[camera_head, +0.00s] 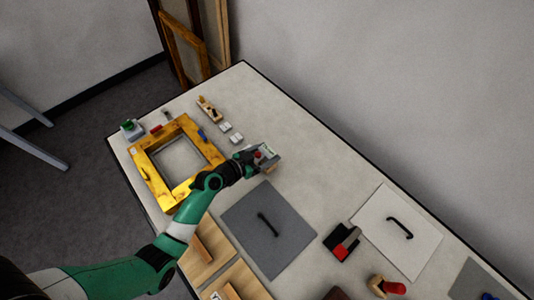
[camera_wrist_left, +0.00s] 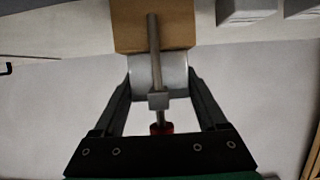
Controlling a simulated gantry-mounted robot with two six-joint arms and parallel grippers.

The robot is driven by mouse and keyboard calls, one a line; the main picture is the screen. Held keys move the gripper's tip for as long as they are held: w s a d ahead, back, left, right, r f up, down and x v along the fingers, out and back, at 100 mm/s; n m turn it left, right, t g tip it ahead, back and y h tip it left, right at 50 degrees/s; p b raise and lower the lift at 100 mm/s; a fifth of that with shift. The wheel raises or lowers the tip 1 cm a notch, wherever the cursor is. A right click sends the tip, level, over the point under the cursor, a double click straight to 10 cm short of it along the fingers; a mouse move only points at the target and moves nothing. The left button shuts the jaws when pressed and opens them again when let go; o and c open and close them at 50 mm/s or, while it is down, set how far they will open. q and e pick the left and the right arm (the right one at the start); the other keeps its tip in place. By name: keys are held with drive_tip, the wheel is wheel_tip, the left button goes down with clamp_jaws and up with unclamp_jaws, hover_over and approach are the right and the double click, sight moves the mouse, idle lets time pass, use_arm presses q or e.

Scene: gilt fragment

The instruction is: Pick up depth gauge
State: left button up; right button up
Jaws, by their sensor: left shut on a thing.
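The depth gauge (camera_head: 267,155) is at the end of my left arm, right of the gilt frame. In the left wrist view the depth gauge (camera_wrist_left: 158,101) shows as a metal rod through a grey round body, with a red end and a tan block beyond. My left gripper (camera_head: 256,160) is shut on it, with one finger on each side of the grey body in the wrist view (camera_wrist_left: 158,80). The fingers partly hide the gauge in the head view, and I cannot tell whether it touches the table. My right gripper is not in view.
The gilt frame (camera_head: 205,145) lies left of the gripper, with small white blocks (camera_head: 236,138) between. A grey panel with a handle (camera_head: 245,225) lies in front, and a white panel (camera_head: 378,235) to the right. The table's back right is clear.

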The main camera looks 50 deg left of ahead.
sight(267, 152)
use_arm(q)
drive_tip(key=shift+r, duration=0.15)
drive_tip(key=shift+r, duration=0.35)
wheel_tip(267, 152, up, 2)
drive_tip(key=shift+r+p, duration=0.25)
drive_tip(key=shift+p, duration=0.45)
drive_tip(key=s+d+r+p, duration=0.5)
drive_tip(key=s+d+r, duration=0.3)
drive_tip(key=s, duration=0.3)
drive_tip(key=shift+s+r, duration=0.25)
drive_tip(key=shift+r, duration=0.55)
